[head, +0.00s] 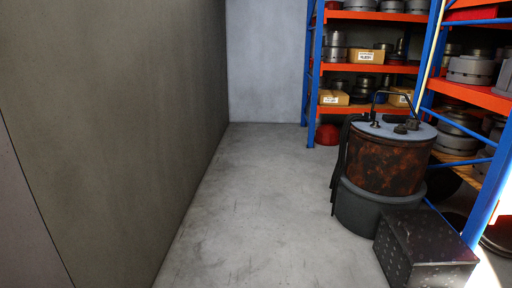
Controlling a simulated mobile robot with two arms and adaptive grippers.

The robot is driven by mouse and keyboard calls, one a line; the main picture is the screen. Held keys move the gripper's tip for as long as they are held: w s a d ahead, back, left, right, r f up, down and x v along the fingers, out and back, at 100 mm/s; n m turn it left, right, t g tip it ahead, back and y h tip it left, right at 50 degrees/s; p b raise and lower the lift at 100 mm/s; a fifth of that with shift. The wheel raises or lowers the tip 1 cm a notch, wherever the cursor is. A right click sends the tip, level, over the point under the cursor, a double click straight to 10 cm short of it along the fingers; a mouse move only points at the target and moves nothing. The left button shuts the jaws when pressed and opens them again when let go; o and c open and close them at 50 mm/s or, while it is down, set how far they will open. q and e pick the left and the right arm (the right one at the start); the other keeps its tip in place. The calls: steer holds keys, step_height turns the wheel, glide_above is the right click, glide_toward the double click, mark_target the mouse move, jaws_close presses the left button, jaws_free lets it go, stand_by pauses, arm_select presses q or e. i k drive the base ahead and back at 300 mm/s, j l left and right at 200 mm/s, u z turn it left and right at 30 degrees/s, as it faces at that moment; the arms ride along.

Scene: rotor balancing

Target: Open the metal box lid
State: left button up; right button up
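A dark metal box (425,250) stands on the floor at the lower right of the head view. Its top looks flat and closed, with pale specks on it, and rows of small dots show on its left side. Its lower edge is cut off by the frame. Neither of my grippers is in view.
A rusty drum (385,165) with a grey top stands on a dark round base (365,210) just behind the box. Blue and orange shelving (365,68) with parts and cartons lines the right. A grey wall (115,120) runs along the left. The concrete floor (255,210) between is clear.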

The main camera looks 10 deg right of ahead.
mark_target(427, 238)
steer(key=i+z, duration=0.2)
steer(key=i, duration=0.6)
steer(key=i+j+z, duration=0.1)
steer(key=i+z, duration=0.15)
steer(key=i, duration=0.55)
steer(key=i+z, duration=0.35)
steer(key=i+j+z, duration=0.15)
steer(key=i+z, duration=0.25)
steer(key=i+j+z, duration=0.35)
steer(key=i, duration=0.2)
